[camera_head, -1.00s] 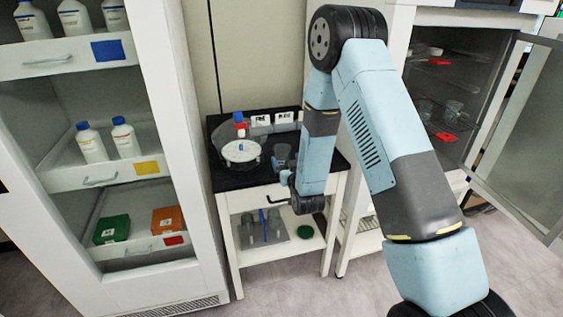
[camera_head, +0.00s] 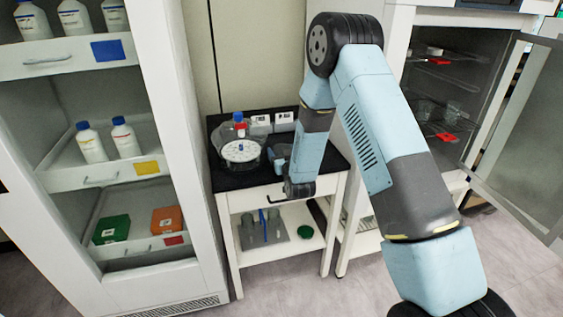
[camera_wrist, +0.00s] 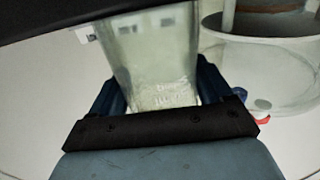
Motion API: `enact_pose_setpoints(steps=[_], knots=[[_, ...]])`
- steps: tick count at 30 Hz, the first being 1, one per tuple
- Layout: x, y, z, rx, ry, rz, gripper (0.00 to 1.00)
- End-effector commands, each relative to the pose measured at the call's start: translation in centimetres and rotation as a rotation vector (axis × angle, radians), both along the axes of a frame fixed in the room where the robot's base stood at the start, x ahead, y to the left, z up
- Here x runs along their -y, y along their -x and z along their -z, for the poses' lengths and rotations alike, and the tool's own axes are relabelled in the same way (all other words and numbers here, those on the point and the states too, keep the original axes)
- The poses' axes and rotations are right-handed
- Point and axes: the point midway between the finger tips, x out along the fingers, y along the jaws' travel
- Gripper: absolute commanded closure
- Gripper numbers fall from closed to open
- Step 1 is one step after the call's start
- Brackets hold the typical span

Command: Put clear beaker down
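The clear beaker (camera_wrist: 155,55) stands between my gripper's dark blue fingers in the wrist view, with pale, grainy-looking content or glare near its base. My gripper (camera_wrist: 158,92) appears shut on it from both sides. In the camera_head view my gripper (camera_head: 280,160) is over the black top of the small white table (camera_head: 228,181), just right of a round device with a white perforated disc (camera_head: 240,151). The beaker is too small and too covered by my arm to make out there. I cannot tell whether its base touches a surface.
A clear round vessel (camera_wrist: 265,65) is close on the right in the wrist view. Labelled grey items (camera_head: 260,123) line the table's back. A white shelf cabinet (camera_head: 165,90) stands left; an open cabinet with a glass door (camera_head: 520,130) stands right.

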Motion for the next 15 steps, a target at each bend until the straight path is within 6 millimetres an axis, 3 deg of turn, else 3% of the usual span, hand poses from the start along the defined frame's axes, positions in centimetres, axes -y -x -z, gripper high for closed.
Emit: enact_pose_setpoints(steps=[2,12,15], knots=[[0.0,0.01,-0.01,0.0,0.0,0.0,0.29],[0.01,0.02,-0.03,0.001,0.0,0.0,0.62],[0.01,0.02,-0.03,0.001,0.0,0.0,0.64]])
